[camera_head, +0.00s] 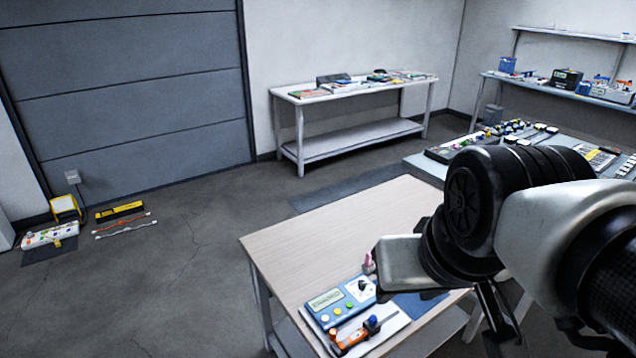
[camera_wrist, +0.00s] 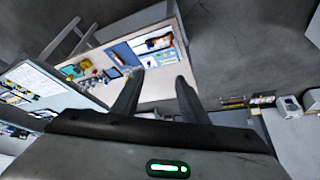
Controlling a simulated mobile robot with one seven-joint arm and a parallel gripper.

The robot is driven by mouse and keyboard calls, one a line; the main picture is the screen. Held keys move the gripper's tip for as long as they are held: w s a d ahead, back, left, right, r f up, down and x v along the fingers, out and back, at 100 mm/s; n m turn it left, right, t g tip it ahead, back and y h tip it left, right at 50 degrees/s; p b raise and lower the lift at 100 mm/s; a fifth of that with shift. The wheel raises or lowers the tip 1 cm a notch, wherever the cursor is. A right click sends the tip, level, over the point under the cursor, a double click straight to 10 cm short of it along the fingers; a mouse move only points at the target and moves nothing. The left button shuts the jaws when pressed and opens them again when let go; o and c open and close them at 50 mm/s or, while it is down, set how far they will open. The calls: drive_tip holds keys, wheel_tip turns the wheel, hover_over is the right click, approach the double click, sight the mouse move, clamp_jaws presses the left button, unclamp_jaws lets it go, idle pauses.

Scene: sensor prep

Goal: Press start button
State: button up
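A blue device (camera_head: 341,302) with a small display and a dial sits on a white tray (camera_head: 384,335) on the wooden-topped table (camera_head: 330,225). A row of small coloured buttons (camera_head: 338,312) runs along its front. Which one is the start button cannot be read. In the wrist view the white tray (camera_wrist: 141,46) shows beyond the fingers, with its contents blurred. My gripper (camera_wrist: 158,77) is open and empty, its two dark fingers apart and well above the table. In the head view my arm covers the table's right part.
An orange-and-black tool (camera_head: 352,338) lies on the tray in front of the device. A blue mat (camera_head: 421,303) is right of the tray. A crowded workbench (camera_head: 425,166) stands behind my arm. Items lie on the floor at left, including a white power strip (camera_head: 50,236).

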drive_tip(key=shift+w, duration=0.35)
drive_tip(key=shift+c, duration=0.2)
clamp_jaws()
idle(1.1)
